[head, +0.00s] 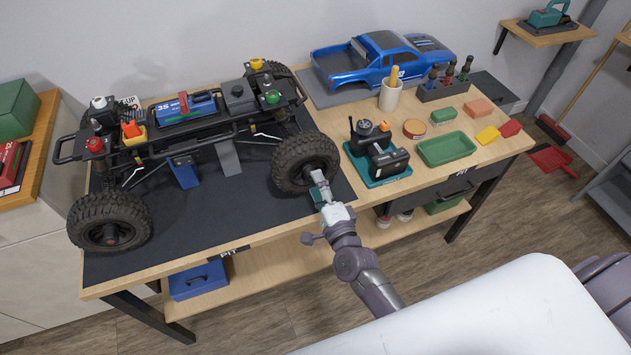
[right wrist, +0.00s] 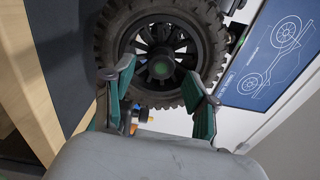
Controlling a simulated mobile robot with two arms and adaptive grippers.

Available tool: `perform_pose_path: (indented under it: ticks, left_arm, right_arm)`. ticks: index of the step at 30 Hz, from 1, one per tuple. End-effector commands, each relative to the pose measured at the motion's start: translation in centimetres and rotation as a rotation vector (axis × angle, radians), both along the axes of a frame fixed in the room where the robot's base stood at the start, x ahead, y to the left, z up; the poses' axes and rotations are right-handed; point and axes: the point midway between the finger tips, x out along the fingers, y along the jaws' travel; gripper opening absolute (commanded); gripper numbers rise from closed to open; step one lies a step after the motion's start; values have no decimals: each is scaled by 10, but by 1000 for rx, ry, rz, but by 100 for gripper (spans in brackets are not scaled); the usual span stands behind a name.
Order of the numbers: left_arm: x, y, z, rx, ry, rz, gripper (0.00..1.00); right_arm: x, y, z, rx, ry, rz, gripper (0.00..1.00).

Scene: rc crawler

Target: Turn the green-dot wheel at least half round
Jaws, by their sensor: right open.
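The crawler chassis (head: 190,120) stands on a dark mat on the workbench. Its near right wheel (head: 306,160) has a knobbly black tyre. In the right wrist view this wheel (right wrist: 157,20) shows spokes and a green dot (right wrist: 160,67) at its hub. My right gripper (head: 319,187) is at the lower right of this wheel in the head view. In the right wrist view my right gripper (right wrist: 160,90) is open, its green-padded fingers apart on either side below the hub. I cannot tell whether they touch the tyre. My left gripper is out of view.
Another chassis wheel (head: 108,222) is at the near left. A teal tray (head: 378,170) with dark parts stands right of the near right wheel. A blue truck body (head: 375,62) lies behind. The mat (head: 225,215) is bare in front of the chassis.

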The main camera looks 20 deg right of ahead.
Motion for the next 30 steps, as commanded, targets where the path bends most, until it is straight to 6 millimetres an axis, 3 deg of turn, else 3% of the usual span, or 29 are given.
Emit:
perform_pose_path:
  ticks: [9, 15, 30]
  left_arm:
    - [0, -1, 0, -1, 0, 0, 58]
    - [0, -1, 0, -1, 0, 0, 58]
    - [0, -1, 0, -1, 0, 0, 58]
  right_arm:
    - [-69, -2, -1, 0, 4, 1, 58]
    - [-97, -3, -1, 0, 3, 2, 58]
    - [-105, -4, 0, 0, 1, 1, 58]
